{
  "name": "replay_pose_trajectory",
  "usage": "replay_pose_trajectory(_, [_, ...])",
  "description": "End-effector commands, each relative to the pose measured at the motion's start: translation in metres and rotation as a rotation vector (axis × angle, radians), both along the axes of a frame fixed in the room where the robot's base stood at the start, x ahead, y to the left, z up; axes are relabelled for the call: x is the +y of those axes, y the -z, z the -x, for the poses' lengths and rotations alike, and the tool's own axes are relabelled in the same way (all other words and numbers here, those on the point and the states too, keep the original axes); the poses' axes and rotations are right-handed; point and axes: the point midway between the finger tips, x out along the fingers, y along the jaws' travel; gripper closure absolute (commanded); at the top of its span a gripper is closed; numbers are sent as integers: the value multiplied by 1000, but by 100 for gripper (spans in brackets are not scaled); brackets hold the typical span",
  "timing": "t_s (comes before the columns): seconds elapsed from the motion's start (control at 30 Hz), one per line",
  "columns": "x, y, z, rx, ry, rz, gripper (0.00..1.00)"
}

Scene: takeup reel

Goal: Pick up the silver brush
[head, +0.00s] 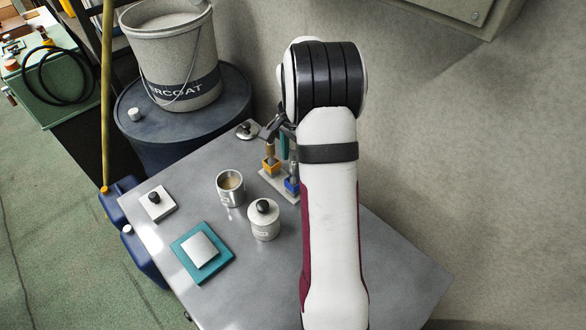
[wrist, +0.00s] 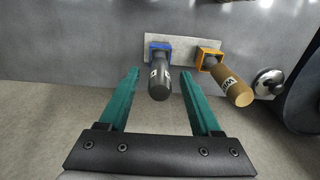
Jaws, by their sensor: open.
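A brush with a dark silver-grey handle (wrist: 160,84) stands in a blue holder (wrist: 158,49) on a pale plate. In the wrist view, its handle points towards me and shows between the teal fingers of my gripper (wrist: 160,74). The fingers are spread, with a gap on each side of the handle; how deep it lies between them I cannot tell. A second brush with a tan wooden handle (wrist: 233,87) stands in an orange holder (wrist: 207,57) to the right. In the head view, my arm hides most of the grey brush; the blue holder (head: 292,185) shows beside it.
The grey table also bears a metal cup (head: 230,188), a lidded canister (head: 264,222), a teal square with a pale block (head: 184,258), a white square with a dark knob (head: 158,203), and a knobbed lid (wrist: 268,83). A bucket (head: 172,52) on a dark drum stands behind.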

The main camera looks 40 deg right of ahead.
Motion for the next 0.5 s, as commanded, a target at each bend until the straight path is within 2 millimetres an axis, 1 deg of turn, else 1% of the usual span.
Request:
replay_pose_trajectory(0.03, [2, 10, 1, 4, -1, -3, 35])
replay_pose_trajectory(0.13, [2, 26, 1, 1, -1, -2, 35])
replay_pose_trajectory(0.2, [2, 30, 0, -1, -1, 0, 35])
replay_pose_trajectory(0.37, [2, 30, 0, -2, -2, 1, 35])
replay_pose_trajectory(0.4, [2, 30, 0, -2, -2, 0, 37])
replay_pose_trajectory(0.47, [2, 30, 0, -2, -2, 0, 48])
replay_pose_trajectory(0.5, [2, 30, 0, -2, -2, 0, 55])
